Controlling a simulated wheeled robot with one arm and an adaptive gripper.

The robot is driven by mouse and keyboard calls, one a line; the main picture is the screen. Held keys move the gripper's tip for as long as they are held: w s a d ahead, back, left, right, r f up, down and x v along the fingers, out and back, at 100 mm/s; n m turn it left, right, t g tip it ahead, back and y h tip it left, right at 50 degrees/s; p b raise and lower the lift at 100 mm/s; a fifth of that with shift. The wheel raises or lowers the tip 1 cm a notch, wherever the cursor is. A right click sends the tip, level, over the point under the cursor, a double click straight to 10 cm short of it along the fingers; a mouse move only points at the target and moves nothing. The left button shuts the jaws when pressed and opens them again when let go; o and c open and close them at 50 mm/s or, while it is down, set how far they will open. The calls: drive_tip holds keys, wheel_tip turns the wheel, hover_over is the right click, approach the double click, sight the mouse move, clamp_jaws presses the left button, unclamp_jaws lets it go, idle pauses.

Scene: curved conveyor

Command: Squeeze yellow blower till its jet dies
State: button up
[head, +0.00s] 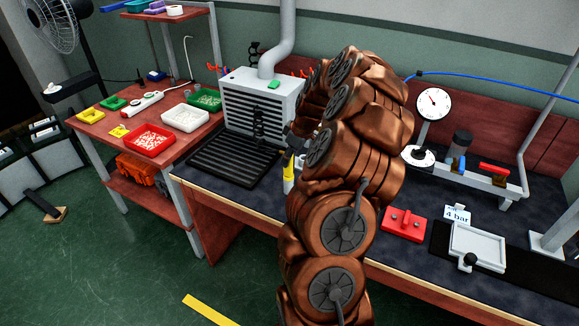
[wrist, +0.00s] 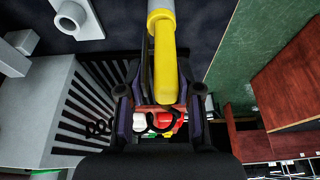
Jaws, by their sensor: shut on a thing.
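In the head view a small part of the yellow blower (head: 288,184) shows just left of my copper-coloured arm, over the dark bench top. My gripper (head: 296,146) is mostly hidden behind the arm there. No jet can be made out in either view.
A grey vented box (head: 262,98) with a pipe and a black slatted tray (head: 232,160) stand to the left. A side table (head: 110,135) holds several coloured trays. Right of my arm are a dial gauge (head: 434,103), a red block (head: 404,224) and a white tray (head: 478,246).

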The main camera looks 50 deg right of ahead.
drive_tip(key=shift+r, duration=4.25)
